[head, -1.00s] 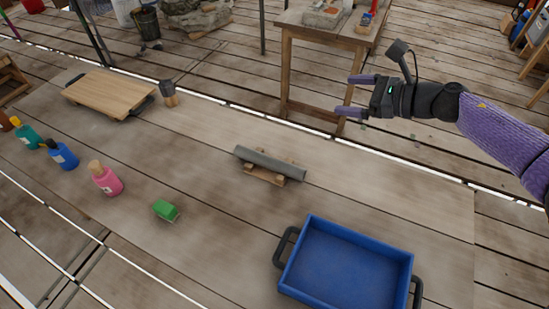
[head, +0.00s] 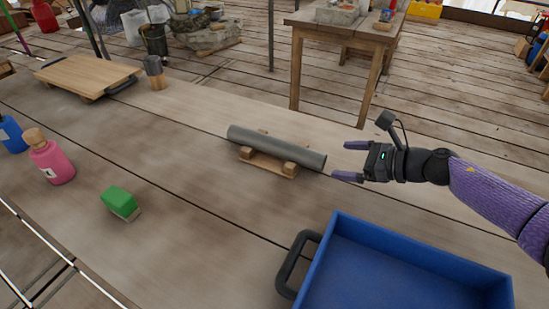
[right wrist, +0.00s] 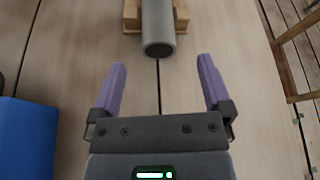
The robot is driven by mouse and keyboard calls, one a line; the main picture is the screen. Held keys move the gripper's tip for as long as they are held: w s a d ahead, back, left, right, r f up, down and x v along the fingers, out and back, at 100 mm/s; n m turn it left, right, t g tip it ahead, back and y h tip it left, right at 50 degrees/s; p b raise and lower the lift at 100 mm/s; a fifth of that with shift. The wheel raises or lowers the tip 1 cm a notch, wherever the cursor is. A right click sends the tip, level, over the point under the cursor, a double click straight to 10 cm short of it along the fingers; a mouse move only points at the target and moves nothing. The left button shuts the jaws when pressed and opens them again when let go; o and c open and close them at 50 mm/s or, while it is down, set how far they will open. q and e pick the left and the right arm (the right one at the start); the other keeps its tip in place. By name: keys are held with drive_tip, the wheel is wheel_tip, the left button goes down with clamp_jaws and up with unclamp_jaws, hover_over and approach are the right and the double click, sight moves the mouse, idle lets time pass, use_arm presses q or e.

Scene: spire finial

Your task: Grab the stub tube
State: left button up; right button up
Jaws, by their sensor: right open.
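The stub tube (head: 276,147) is a grey cylinder lying on a small wooden cradle (head: 268,163) in the middle of the table in the head view. In the right wrist view the tube (right wrist: 158,28) points its near end at my right gripper, just beyond the fingertips and roughly centred between them. My right gripper (head: 346,161) is open and empty, just right of the tube's right end. Its two purple fingers (right wrist: 161,62) stand apart in the right wrist view, not touching the tube. My left gripper is not in view.
A blue tray (head: 400,270) with dark handles stands at the front right. A green block (head: 119,201) and a pink bottle (head: 50,160) are at the left. A wooden board (head: 88,75) and a dark-headed mallet-like object (head: 154,72) lie farther back. The table around the cradle is clear.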

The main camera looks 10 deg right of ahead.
sight(325, 159)
drive_tip(key=b+x, duration=0.1)
drive_tip(key=x, duration=0.2)
drive_tip(key=b+x, duration=0.1)
drive_tip(key=x, duration=0.3)
drive_tip(key=shift+a+f, duration=0.15)
drive_tip(key=shift+f, duration=0.15)
drive_tip(key=shift+a, duration=0.1)
drive_tip(key=shift+r, duration=0.1)
drive_tip(key=shift+c, duration=0.3)
drive_tip(key=c, duration=1.2)
clamp_jaws()
